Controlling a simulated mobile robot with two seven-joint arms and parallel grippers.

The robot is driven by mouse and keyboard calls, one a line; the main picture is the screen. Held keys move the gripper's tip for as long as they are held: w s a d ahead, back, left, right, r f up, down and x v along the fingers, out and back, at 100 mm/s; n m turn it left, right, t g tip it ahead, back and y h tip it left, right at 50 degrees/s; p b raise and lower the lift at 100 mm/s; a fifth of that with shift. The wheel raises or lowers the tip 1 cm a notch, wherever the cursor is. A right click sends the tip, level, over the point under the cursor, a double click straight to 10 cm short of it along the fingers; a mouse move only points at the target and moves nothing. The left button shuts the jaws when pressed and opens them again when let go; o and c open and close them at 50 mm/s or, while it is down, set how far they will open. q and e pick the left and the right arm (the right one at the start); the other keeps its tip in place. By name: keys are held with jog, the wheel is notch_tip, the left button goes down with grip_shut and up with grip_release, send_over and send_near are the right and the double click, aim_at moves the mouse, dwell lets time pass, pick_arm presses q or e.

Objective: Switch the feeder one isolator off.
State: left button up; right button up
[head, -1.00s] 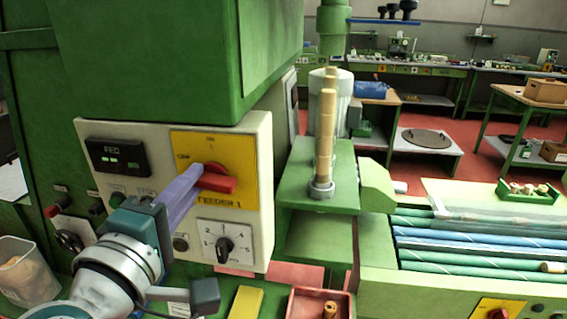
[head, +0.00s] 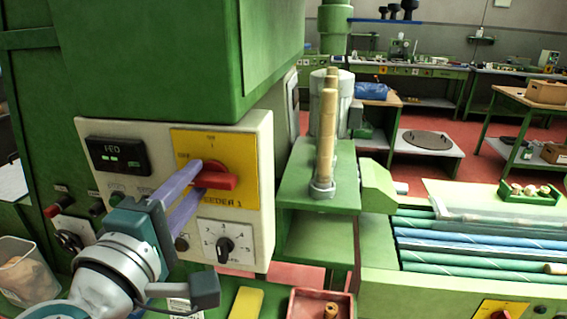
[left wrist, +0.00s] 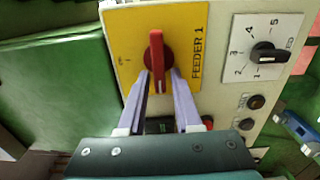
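The feeder one isolator is a red rotary handle (head: 218,178) on a yellow plate (head: 240,150) marked "FEEDER 1", on a cream control panel. The handle lies horizontally across the plate; in the left wrist view the red handle (left wrist: 156,50) shows upright in the picture. My left gripper (head: 193,178) is in front of the plate with its two lilac fingers apart. In the left wrist view the open fingers (left wrist: 161,75) straddle the handle's near end, with gaps visible; contact cannot be told. My right gripper is not in view.
A black selector knob (head: 225,246) on a numbered dial sits just below the isolator. A display (head: 118,155) is at the panel's upper left. A green machine housing (head: 180,60) overhangs the panel.

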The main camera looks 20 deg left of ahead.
pick_arm(q)
jog(key=shift+o, duration=0.8)
jog(key=b+v, duration=0.2)
jog(key=v, duration=0.8)
jog(key=shift+b, duration=0.4)
